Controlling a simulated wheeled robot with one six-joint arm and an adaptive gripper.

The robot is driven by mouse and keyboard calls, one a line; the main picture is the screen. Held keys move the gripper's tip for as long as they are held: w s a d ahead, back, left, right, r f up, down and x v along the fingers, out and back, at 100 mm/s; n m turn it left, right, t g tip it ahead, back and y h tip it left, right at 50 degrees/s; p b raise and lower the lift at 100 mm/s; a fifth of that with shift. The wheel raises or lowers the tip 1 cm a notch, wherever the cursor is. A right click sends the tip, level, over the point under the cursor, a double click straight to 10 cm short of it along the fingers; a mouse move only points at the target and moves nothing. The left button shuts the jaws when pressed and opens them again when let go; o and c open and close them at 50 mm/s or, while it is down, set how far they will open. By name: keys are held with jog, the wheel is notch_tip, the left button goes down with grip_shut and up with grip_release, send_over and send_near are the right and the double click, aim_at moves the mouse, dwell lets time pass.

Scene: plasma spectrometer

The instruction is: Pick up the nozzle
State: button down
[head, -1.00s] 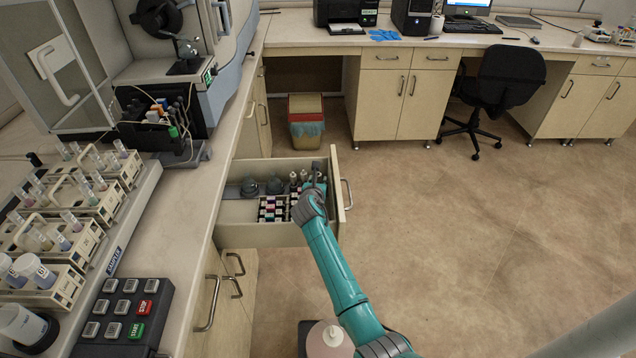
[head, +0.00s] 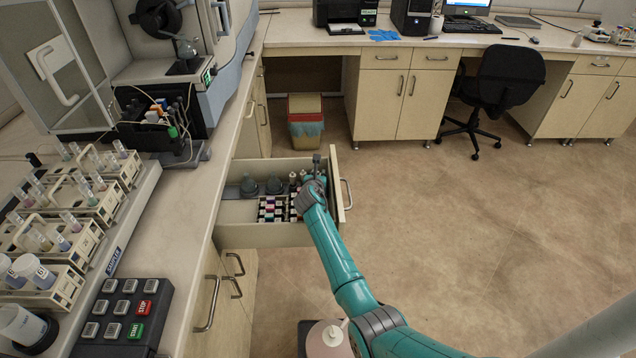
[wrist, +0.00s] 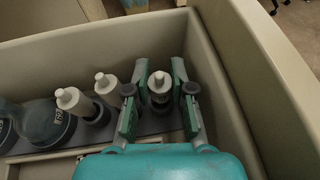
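A nozzle (wrist: 160,86) with a white tip stands upright in the far right corner of the open drawer (head: 262,236), in the wrist view. My gripper (wrist: 160,100) is over this corner, with one finger on each side of the nozzle. The fingers are open, and small gaps show between them and the nozzle. Two similar white-tipped nozzles stand to the left, one close to the left finger (wrist: 106,85) and one farther left (wrist: 74,101). In the head view my gripper (head: 317,166) reaches into the drawer's right end.
Rounded glass pieces (wrist: 45,122) stand left of the nozzles. Small bottles (head: 272,209) fill a drawer compartment. The drawer's walls (wrist: 225,80) are close to my gripper on the far and right sides. The floor right of the drawer is clear.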

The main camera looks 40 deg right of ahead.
notch_tip(320, 180, up, 10)
dwell(0.7)
